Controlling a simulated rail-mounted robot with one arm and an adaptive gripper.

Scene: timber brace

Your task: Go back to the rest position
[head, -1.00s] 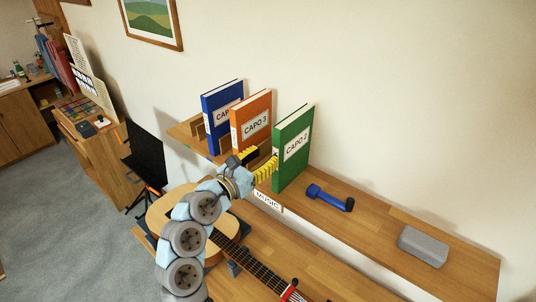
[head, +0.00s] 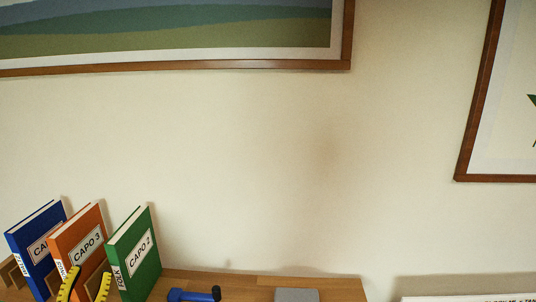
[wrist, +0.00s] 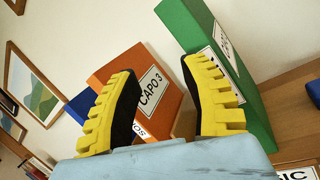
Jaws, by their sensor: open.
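My gripper (wrist: 160,100) is open, with its yellow ridged fingers spread apart in the wrist view. Nothing shows held between them. Its fingertips also show at the bottom left of the head view (head: 86,285), in front of the orange CAPO 3 book. In the wrist view the orange book (wrist: 153,80) is seen beyond and between the fingers, and the green CAPO 2 book (wrist: 245,95) stands to the right of them. Whether a finger touches a book I cannot tell. The rest of my arm is out of the head view.
The orange book (head: 80,240), blue book (head: 35,245) and green book (head: 137,265) stand on a wooden shelf (head: 345,288). A blue clamp-like object (head: 190,295) and a grey block (head: 297,295) lie to their right. Framed pictures hang above; the wall between is bare.

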